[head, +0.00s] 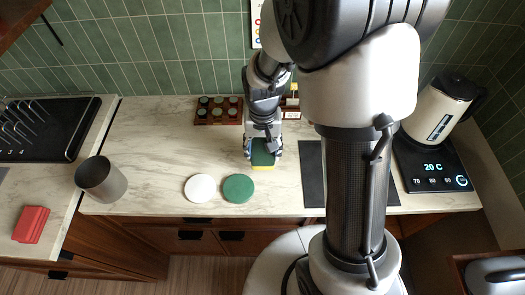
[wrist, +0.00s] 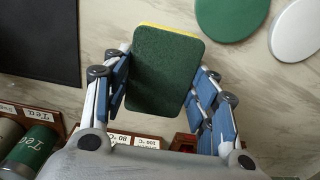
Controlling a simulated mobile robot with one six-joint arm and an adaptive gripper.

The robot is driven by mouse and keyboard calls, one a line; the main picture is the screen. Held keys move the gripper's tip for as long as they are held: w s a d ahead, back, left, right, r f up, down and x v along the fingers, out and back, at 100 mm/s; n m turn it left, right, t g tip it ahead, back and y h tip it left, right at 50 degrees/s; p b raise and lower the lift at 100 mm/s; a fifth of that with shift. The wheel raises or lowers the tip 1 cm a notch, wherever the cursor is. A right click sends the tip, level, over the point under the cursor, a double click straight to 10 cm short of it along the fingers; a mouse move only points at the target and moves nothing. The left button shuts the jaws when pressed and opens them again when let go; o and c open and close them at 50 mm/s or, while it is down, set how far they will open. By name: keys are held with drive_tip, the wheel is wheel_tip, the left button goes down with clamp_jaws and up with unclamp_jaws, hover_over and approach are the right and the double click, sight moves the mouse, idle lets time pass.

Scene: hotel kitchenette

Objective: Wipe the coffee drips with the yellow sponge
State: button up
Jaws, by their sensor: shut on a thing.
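The yellow sponge (head: 263,158) has a dark green pad on the side facing up and a yellow edge below. My gripper (head: 262,150) points down over the middle of the marble counter and is shut on the sponge. In the wrist view the sponge (wrist: 167,72) sits between the two blue-padded fingers of my gripper (wrist: 160,78), green side towards the camera. Whether the sponge touches the counter I cannot tell. I cannot make out coffee drips for certain; the marble has brownish veins, and the spot under the sponge is hidden.
A white disc (head: 200,188) and a green disc (head: 238,188) lie in front of the sponge. A dark mat (head: 312,172) is right. Behind stands a rack of labelled tins (head: 218,112). A metal cup (head: 101,179) is left, a kettle (head: 440,108) far right.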

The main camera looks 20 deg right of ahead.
drive_tip(key=shift+r+p, duration=1.45)
drive_tip(key=shift+r, duration=0.6)
